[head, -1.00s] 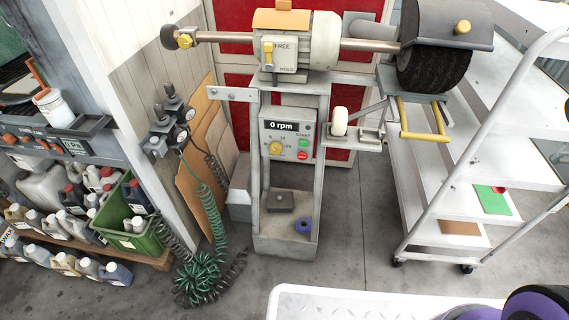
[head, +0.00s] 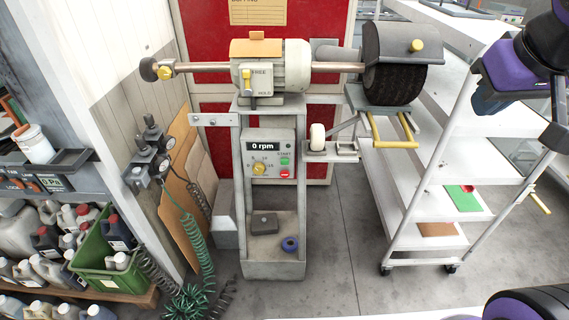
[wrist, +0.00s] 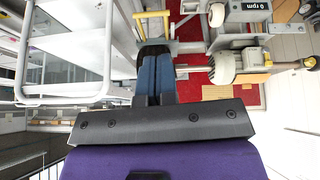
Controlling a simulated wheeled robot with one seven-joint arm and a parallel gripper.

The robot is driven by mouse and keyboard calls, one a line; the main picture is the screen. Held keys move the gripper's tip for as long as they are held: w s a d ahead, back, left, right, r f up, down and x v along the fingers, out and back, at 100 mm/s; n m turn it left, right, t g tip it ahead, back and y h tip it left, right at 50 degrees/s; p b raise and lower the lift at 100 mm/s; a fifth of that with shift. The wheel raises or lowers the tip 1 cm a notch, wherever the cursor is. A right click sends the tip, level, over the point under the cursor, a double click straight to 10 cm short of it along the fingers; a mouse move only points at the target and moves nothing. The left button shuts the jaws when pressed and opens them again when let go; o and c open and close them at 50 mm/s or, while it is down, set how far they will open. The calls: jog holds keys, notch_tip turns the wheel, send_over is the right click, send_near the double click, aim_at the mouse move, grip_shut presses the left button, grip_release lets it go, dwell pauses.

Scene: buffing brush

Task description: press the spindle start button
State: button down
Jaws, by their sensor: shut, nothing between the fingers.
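The green START button (head: 284,161) is on the front of the grey control box (head: 252,180) in the head view, just above a red button (head: 284,173). The display (head: 263,147) reads 0 rpm, and a yellow dial (head: 258,169) is at lower left. My gripper (wrist: 155,50) is shut and empty in the wrist view, its blue-grey fingers together. It is well away from the control box, whose display edge (wrist: 252,5) shows at the top right of that view. The START button is not visible there. My purple and black arm is at the head view's upper right.
The machine carries a motor (head: 285,66) with a yellow FREE/HOLD lever (head: 246,78) and a hooded black brush (head: 395,84) at right. A white shelf cart (head: 430,195) stands at right. Floor in front is open.

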jog(key=w+a+f+n+t+y, duration=0.15)
jog(key=w+a+f, duration=0.35)
jog(key=w+f, duration=0.5)
jog(key=w+a+f+n+t+y, duration=0.1)
jog(key=w+a+f+n+y, duration=0.15)
jog(key=w+a+f, duration=0.75)
jog(key=y, duration=0.4)
send_near(285, 162)
notch_tip(285, 162, up, 5)
jog(key=s+d, duration=0.2)
jog(key=s, duration=0.1)
jog(key=s+a+f+m+t+y, duration=0.3)
jog(key=a+f, duration=0.4)
jog(key=f, duration=0.4)
jog(key=shift+s+a+y, duration=0.3)
jog(key=shift+s+a, duration=0.05)
jog(key=shift+a, duration=0.05)
jog(key=shift+w+f+t, duration=0.1)
jog(key=shift+t, duration=0.15)
jog(key=shift+w+d, duration=0.15)
jog(key=shift+w, duration=4.15)
jog(key=shift+w, duration=0.15)
jog(key=shift+w, duration=0.25)
